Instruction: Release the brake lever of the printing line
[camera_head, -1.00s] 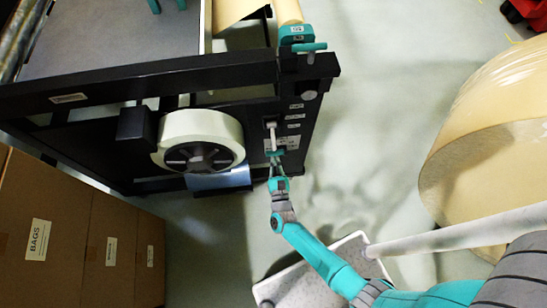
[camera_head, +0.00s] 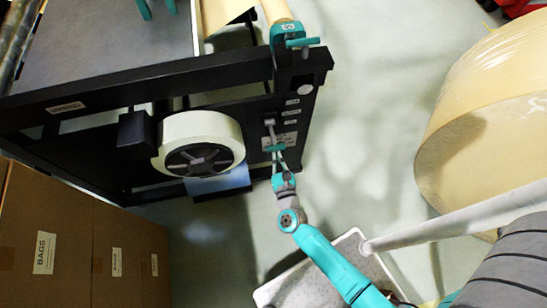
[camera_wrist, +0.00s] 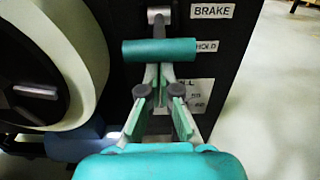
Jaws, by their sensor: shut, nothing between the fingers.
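The brake lever has a teal crossbar handle (camera_wrist: 160,50) on a dark shaft that hangs down from a metal pivot (camera_wrist: 159,15). Labels reading BRAKE (camera_wrist: 211,12) and HOLD (camera_wrist: 206,47) are on the dark panel beside it, and the handle is level with HOLD. The handle also shows in the head view (camera_head: 274,148). My gripper (camera_wrist: 158,72) is shut and empty, its fingertips just below the handle's middle. I cannot tell whether they touch it. In the head view my gripper (camera_head: 278,162) is at the lever's lower end.
A pale roll (camera_head: 200,142) on a dark hub is left of the lever. Cardboard boxes (camera_head: 75,240) stand at the lower left. A large kraft roll (camera_head: 490,120) is at the right. Open floor lies between frame and kraft roll.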

